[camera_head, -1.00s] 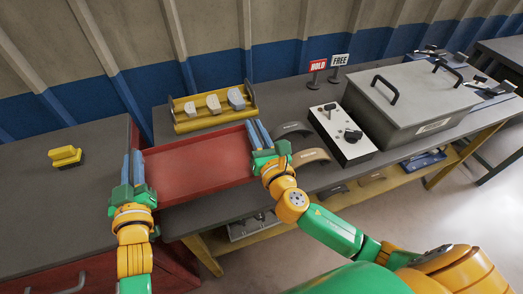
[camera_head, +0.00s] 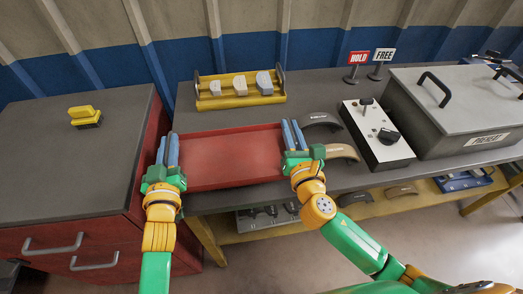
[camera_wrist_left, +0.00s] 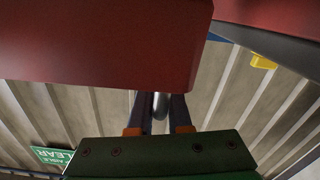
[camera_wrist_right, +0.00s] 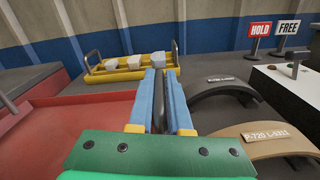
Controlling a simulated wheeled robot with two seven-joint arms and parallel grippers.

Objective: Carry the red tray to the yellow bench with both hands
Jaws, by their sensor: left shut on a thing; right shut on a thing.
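The red tray (camera_head: 232,158) is level and looks empty, between my two grippers over the front left of the yellow-legged bench with a dark top (camera_head: 330,82). I cannot tell whether it touches the bench. My left gripper (camera_head: 172,148) is shut at the tray's left end. In the left wrist view a grey bar shows between its fingers (camera_wrist_left: 161,106), beside the tray's red side (camera_wrist_left: 95,45). My right gripper (camera_head: 292,135) is shut at the right end. The right wrist view shows a dark bar between its fingers (camera_wrist_right: 159,100); the tray (camera_wrist_right: 70,118) lies left of them.
A yellow rack with grey blocks (camera_head: 240,101) stands behind the tray. Curved brake shoes (camera_head: 342,152), a white control box (camera_head: 377,140), HOLD (camera_head: 359,58) and FREE (camera_head: 384,55) signs and a grey lidded case (camera_head: 455,120) are to the right. A red cabinet (camera_head: 110,245) is close on the left.

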